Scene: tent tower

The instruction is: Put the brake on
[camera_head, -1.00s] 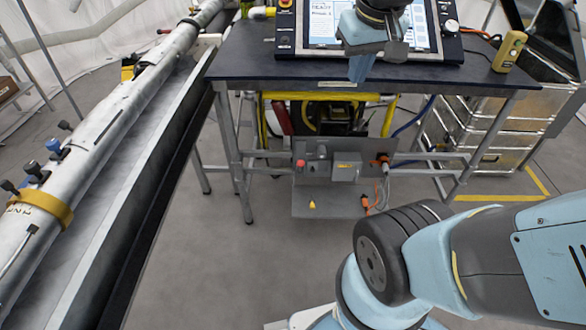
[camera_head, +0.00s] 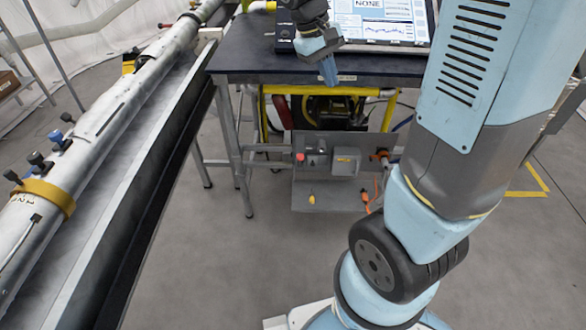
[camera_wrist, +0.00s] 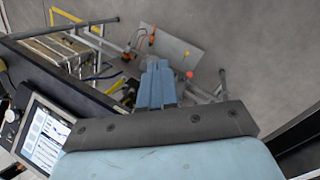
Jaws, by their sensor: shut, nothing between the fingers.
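I cannot pick out a part plainly marked as a brake. My gripper (camera_head: 329,76) is shut and empty, pointing down at the front edge of the dark table, left of the console screen (camera_head: 385,20). In the wrist view my gripper (camera_wrist: 156,84) points toward a grey panel (camera_wrist: 172,48) low under the table. That panel (camera_head: 323,190) carries grey boxes, a red knob (camera_head: 301,157), a small yellow part (camera_head: 311,199) and an orange connector (camera_head: 381,154). The red knob also shows in the wrist view (camera_wrist: 189,74). My wrist hides the console's left part.
A long white tube (camera_head: 110,122) with a yellow band (camera_head: 50,195) and several small knobs lies along a rail at the left. The table (camera_head: 245,62) has yellow framing and machinery beneath. My arm hides the right side. Floor (camera_head: 230,270) in front is clear.

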